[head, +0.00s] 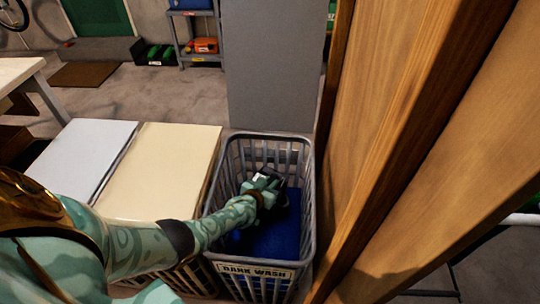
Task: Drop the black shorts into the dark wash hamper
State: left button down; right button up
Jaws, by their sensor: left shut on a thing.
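The grey plastic dark wash hamper (217,190) stands open, with a "DARK WASH" label on its front. My left arm reaches over its left side, and my left gripper (268,183) is inside the hamper's opening. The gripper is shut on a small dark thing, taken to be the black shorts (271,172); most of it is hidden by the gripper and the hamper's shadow. Blue cloth (275,235) lies in the hamper below and beside the gripper. My right gripper is not in view.
A cream-lidded bin (160,165) and a white-lidded bin (80,150) stand left of the hamper. A tall wooden panel (400,130) closes off its right side. A grey panel (268,65) stands behind it. A shelf (195,45) and floor mat (85,75) are farther back.

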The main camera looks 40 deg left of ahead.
pick_arm(q)
jog(key=shift+f, duration=0.25)
jog(key=shift+f+b, duration=0.4)
jog(key=shift+b, duration=0.05)
jog(key=c, duration=1.4)
grip_release()
jog(key=shift+c, duration=0.2)
jog(key=shift+o, duration=0.6)
jog(key=shift+s+d+r+p, duration=0.1)
jog(key=shift+s+r+p, duration=0.05)
jog(key=shift+r+p, duration=0.45)
jog(key=shift+s+r+p, duration=0.15)
jog(key=shift+r+p, duration=0.35)
jog(key=shift+r, duration=0.05)
jog(key=p+v, duration=0.4)
jog(key=v, duration=0.2)
jog(key=shift+s+f, duration=0.1)
jog(key=shift+s, duration=0.15)
jog(key=shift+s+f, duration=0.1)
jog(key=shift+s, duration=0.05)
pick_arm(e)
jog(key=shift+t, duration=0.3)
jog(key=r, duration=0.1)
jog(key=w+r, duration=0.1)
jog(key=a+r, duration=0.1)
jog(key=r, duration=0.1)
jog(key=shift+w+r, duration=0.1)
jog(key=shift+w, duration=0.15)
